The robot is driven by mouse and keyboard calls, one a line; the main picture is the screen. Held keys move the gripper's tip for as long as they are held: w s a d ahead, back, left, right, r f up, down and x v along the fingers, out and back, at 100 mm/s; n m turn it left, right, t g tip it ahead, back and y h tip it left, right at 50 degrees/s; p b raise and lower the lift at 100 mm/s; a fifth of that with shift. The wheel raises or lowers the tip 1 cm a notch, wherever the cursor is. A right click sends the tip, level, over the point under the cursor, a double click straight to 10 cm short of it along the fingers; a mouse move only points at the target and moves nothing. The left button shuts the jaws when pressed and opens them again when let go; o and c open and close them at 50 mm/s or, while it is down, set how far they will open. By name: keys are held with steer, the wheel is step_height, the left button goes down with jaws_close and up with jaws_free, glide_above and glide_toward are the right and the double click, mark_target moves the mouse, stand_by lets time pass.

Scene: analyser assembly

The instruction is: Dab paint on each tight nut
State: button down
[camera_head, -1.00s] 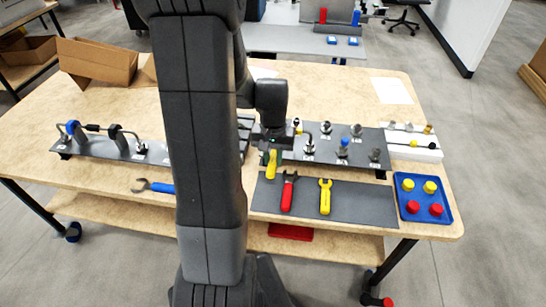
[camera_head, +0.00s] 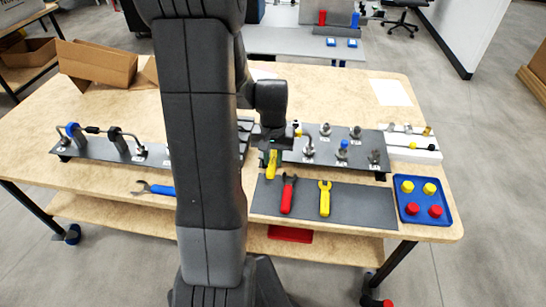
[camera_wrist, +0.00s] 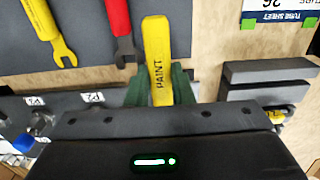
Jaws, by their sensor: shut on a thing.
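My gripper (camera_wrist: 160,92) is shut on a yellow paint marker (camera_wrist: 156,45) with the word PAINT on its side. In the head view the marker (camera_head: 272,164) hangs below my gripper, at the near left end of the right-hand grey plate (camera_head: 292,157). My gripper hides the plate's left part. Which nuts are tight cannot be told, and no paint dab is discernible.
A red wrench (camera_head: 287,196) and a yellow wrench (camera_head: 325,200) lie on a dark mat (camera_head: 360,203) in front. A blue tray (camera_head: 423,217) holds red and yellow caps. A white block (camera_head: 420,154) stands at right. Another fitting plate (camera_head: 95,147) is at left.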

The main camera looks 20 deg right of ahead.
mark_target(270, 173)
steer(key=shift+s+a+r, duration=0.1)
steer(key=shift+s+a, duration=0.35)
steer(key=shift+s, duration=0.25)
steer(key=shift+s+a+f, duration=0.1)
steer(key=shift+s+a, duration=0.35)
steer(key=shift+s, duration=0.3)
steer(key=shift+s+a+r, duration=0.1)
steer(key=shift+s+a, duration=0.35)
steer(key=shift+s, duration=0.25)
step_height(270, 173, up, 10)
steer(key=p, duration=0.7)
